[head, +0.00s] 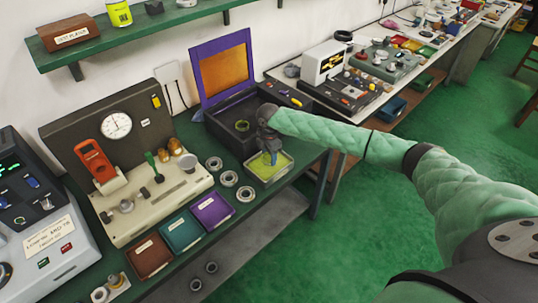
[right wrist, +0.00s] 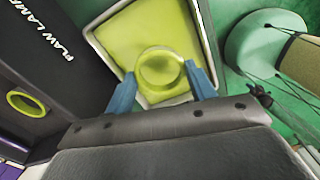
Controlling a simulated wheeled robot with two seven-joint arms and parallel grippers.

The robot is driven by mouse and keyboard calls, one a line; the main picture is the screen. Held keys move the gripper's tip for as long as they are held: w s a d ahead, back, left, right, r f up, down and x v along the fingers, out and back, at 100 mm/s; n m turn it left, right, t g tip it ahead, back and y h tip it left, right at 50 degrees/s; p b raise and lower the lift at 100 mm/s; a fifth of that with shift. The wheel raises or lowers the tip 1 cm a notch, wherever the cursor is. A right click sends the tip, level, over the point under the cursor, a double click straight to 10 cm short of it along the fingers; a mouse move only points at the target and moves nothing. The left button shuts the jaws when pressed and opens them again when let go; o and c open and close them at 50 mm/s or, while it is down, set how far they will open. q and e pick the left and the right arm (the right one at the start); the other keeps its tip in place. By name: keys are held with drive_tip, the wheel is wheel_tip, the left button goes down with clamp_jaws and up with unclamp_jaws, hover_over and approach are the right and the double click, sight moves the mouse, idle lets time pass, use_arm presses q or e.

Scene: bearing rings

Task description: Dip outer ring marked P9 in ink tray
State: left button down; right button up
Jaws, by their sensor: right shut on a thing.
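My right gripper (head: 271,157) reaches down over the ink tray (head: 267,183), a pale tray with yellow-green ink at the right of the bench. In the right wrist view its blue fingers (right wrist: 162,82) are shut on the outer ring (right wrist: 160,86). The ring looks yellow-green and lies within the outline of the tray (right wrist: 101,47). I cannot tell how deep it sits in the ink. No P9 mark can be read. In the head view the gripper hides the ring. My left gripper is out of view.
A black flaw lamp box (head: 230,147) with a raised purple lid stands beside the tray, with a yellow-green ring (head: 242,126) inside. Loose metal rings (head: 229,179) lie left of the tray. Brown, teal (head: 182,231) and purple bins line the front. A dial gauge stand (head: 117,125) is behind.

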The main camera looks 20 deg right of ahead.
drive_tip(key=shift+r, duration=0.4)
drive_tip(key=shift+r+p, duration=0.5)
drive_tip(key=shift+p, duration=0.1)
drive_tip(key=shift+r+p, duration=0.55)
drive_tip(key=shift+r, duration=0.15)
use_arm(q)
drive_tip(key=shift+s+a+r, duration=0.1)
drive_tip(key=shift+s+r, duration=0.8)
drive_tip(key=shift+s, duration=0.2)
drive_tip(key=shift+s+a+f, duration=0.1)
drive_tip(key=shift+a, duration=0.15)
